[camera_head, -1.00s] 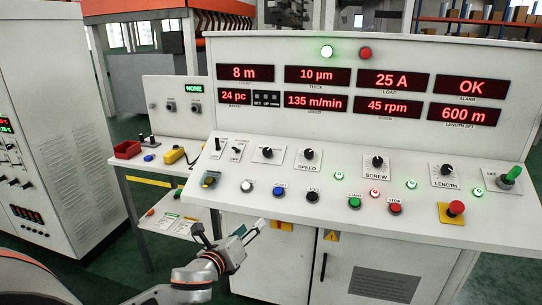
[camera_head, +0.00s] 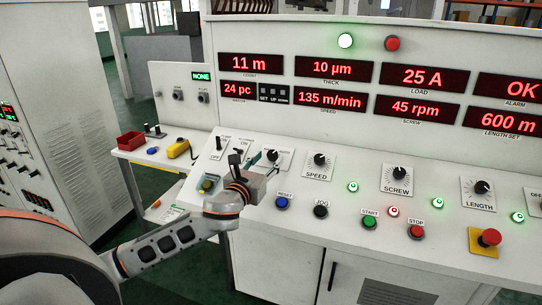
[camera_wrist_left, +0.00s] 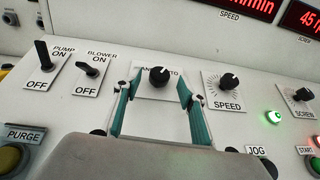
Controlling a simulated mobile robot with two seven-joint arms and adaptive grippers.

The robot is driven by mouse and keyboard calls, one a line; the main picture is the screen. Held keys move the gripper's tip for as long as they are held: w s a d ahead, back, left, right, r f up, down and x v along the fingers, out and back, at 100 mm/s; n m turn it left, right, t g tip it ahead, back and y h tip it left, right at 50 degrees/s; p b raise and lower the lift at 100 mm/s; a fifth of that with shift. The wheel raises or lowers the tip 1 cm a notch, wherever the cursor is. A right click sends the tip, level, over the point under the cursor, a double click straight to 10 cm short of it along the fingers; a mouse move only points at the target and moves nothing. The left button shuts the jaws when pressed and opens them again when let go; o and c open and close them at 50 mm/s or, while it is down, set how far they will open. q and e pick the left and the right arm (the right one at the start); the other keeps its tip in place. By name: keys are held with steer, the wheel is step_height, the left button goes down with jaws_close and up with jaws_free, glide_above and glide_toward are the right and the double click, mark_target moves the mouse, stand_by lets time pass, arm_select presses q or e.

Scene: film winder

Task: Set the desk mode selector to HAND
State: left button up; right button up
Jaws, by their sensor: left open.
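The mode selector is a black round knob on a white plate in the desk's upper left (camera_head: 271,155). It also shows in the left wrist view (camera_wrist_left: 159,76), where its label is partly hidden by my fingers and reads only in part. I cannot tell its pointer's setting for sure. My left gripper (camera_head: 262,165) is open just in front of this knob. In the left wrist view the two teal fingers (camera_wrist_left: 159,84) stand apart, left and right of the knob, with a gap on each side. My right gripper is not in view.
The pump switch (camera_wrist_left: 42,58) and blower switch (camera_wrist_left: 97,56) stand to the left. The speed knob (camera_wrist_left: 228,82) is close on the right. Below are the blue reset button (camera_head: 282,202), black jog button (camera_head: 321,210) and yellow-based purge button (camera_wrist_left: 10,158).

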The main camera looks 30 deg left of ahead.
mark_target(274, 155)
arm_select(q)
steer(key=shift+w+a, duration=0.15)
steer(key=shift+w, duration=0.55)
steer(key=shift+w+a, duration=0.1)
steer(key=shift+w, duration=0.6)
steer(key=c, duration=1.1)
steer(key=shift+d+n+y, duration=0.1)
steer(key=shift+n+y, duration=0.5)
steer(key=n+g+y, duration=0.1)
steer(key=n+y, duration=0.1)
steer(key=n+g+y, duration=0.1)
steer(key=n, duration=0.1)
steer(key=n+g+y, duration=0.1)
steer(key=n+y, duration=0.1)
steer(key=shift+w+d+y, duration=0.15)
steer(key=shift+d+y, duration=0.15)
steer(key=shift+d, duration=0.05)
steer(key=n+g+y, duration=0.1)
steer(key=n+g, duration=0.1)
steer(key=n+g+y, duration=0.2)
steer(key=n, duration=0.1)
steer(key=shift+w+d+r+g, duration=0.1)
steer(key=shift+w+g, duration=0.05)
steer(key=shift+g, duration=0.25)
steer(key=shift+w+n+g+y, duration=0.1)
steer(key=shift+n+g+y, duration=0.5)
steer(key=shift+n+g, duration=0.75)
steer(key=shift+n, duration=0.35)
